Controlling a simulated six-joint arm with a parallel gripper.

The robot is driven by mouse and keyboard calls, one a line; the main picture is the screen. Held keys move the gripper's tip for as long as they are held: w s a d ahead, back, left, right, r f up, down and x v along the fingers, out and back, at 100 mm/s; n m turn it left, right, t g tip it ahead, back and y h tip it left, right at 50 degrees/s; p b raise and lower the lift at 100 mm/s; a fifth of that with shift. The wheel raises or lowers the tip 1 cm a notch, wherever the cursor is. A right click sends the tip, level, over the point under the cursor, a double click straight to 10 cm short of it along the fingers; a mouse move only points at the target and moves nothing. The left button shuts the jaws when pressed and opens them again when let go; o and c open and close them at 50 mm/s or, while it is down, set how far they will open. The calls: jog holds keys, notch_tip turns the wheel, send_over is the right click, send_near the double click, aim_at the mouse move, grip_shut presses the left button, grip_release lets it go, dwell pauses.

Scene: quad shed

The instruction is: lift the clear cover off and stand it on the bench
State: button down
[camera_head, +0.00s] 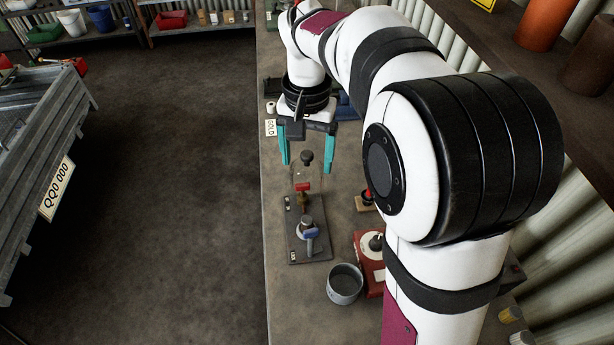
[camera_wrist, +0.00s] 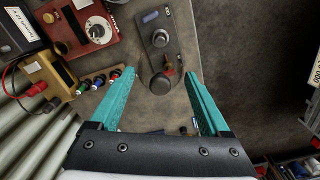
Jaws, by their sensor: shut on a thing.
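The clear cover (camera_head: 307,178) is a see-through dome with a black knob on top. It is over a small brass and red part at the far end of a dark base plate (camera_head: 296,250). My gripper (camera_head: 306,167) is at the cover, a teal finger on either side, shut on it with the fingers wide apart. The wrist view shows the knob (camera_wrist: 160,83) between the fingertips. The clear walls are faint, so I cannot see the contact or tell whether the rim touches the plate.
A grey cup (camera_head: 345,284) and a red box (camera_head: 368,262) stand nearby. Bare bench (camera_head: 275,215) runs left of the plate.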

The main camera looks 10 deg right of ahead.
jog(key=shift+r, duration=0.5)
jog(key=s+a+f+n, duration=0.3)
jog(key=s+a+f, duration=0.2)
jog(key=a, duration=0.3)
jog(key=s+d+f+n, duration=0.1)
jog(key=s+d+f, duration=0.3)
jog(key=s+f, duration=0.6)
jog(key=shift+f+n, duration=0.3)
jog(key=shift+f, duration=1.4)
jog(key=shift+f, duration=0.25)
grip_release()
